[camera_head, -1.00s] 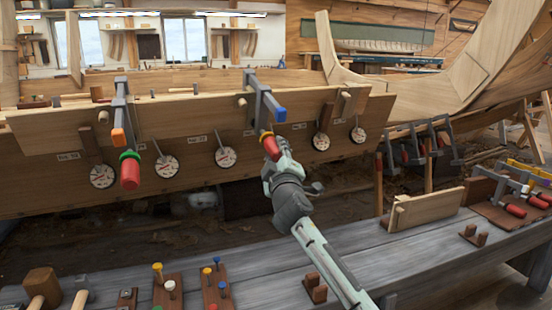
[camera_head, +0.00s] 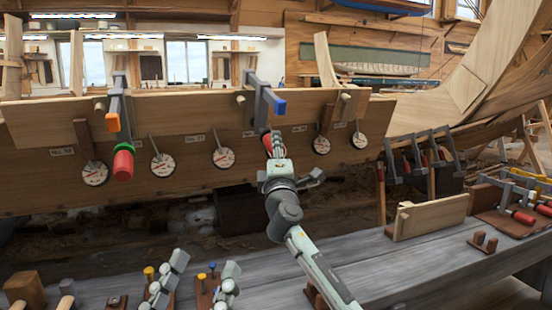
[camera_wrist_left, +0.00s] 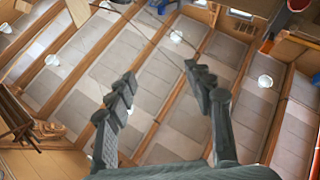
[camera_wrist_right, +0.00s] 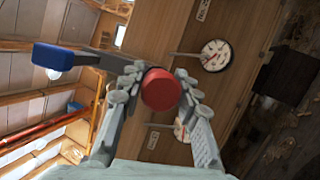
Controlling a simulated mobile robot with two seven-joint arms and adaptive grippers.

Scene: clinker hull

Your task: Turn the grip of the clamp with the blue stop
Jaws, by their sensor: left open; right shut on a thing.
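The clamp with the blue stop (camera_head: 279,106) sits over the top edge of the plank, right of centre. Its grey bar (camera_head: 257,96) stands upright, and its red grip (camera_head: 267,143) hangs below, partly hidden by my right gripper (camera_head: 273,145). In the right wrist view the round red grip end (camera_wrist_right: 161,89) lies between the fingers of my right gripper (camera_wrist_right: 161,84), which is shut on it. The blue stop (camera_wrist_right: 52,56) shows at left there. My left gripper (camera_head: 205,265) is open and empty low in the head view; its spread fingers also show in the left wrist view (camera_wrist_left: 160,80).
Another clamp with an orange stop (camera_head: 112,122) and red grip (camera_head: 123,164) hangs further left. Several dials (camera_head: 223,157) line the plank (camera_head: 190,185). The bench (camera_head: 400,265) carries pegged blocks, a mallet (camera_head: 24,288) and more clamps (camera_head: 520,200) at right.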

